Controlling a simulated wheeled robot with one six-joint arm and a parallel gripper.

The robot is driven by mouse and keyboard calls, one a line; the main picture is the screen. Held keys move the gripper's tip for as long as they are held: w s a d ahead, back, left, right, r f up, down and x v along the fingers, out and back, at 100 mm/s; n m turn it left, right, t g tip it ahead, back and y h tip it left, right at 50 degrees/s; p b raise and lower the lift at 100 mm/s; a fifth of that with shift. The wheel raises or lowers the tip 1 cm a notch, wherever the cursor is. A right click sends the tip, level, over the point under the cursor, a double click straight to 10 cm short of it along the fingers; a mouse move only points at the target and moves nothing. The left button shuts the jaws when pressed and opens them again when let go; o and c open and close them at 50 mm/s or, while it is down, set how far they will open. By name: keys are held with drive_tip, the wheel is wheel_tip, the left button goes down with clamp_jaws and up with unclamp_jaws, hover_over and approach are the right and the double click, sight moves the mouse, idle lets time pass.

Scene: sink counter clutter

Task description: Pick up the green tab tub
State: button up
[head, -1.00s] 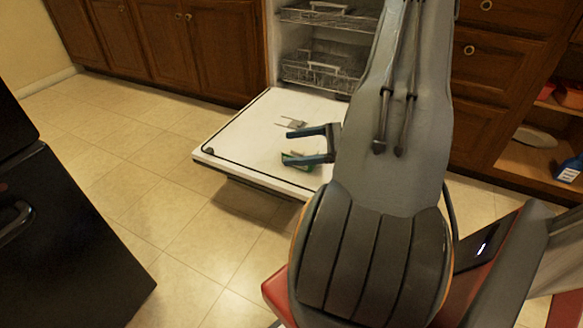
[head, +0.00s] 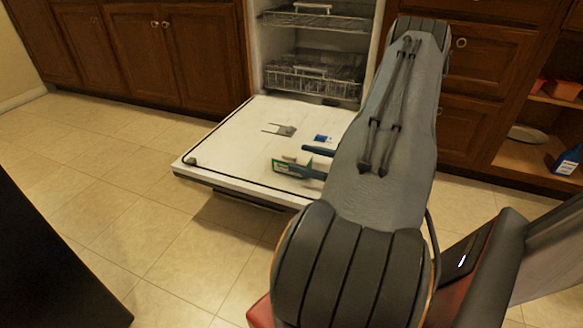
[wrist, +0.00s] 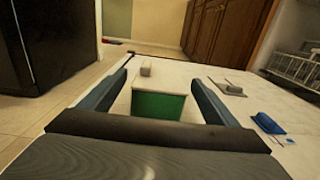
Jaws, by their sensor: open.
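The green tab tub (head: 281,168) rests on the open dishwasher door (head: 235,125), near its front edge. It has green sides and a pale top. In the wrist view the tub (wrist: 157,105) is between my two blue fingers. My gripper (head: 297,158) is open, and one finger partly hides the tub in the head view. In the wrist view my gripper (wrist: 161,82) has its fingers on either side of the tub. Some space shows between the fingers and the tub. Whether either finger touches it low down is hidden.
Dishwasher racks (head: 312,80) stand behind. Wooden cabinets (head: 195,50) flank it.

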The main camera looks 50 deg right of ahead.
sight(292, 156)
drive_tip(key=b+x, duration=0.2)
drive_tip(key=x, duration=0.2)
drive_tip(key=shift+w+a+f, duration=0.1)
drive_tip(key=shift+w, duration=0.2)
drive_tip(key=c, duration=1.2)
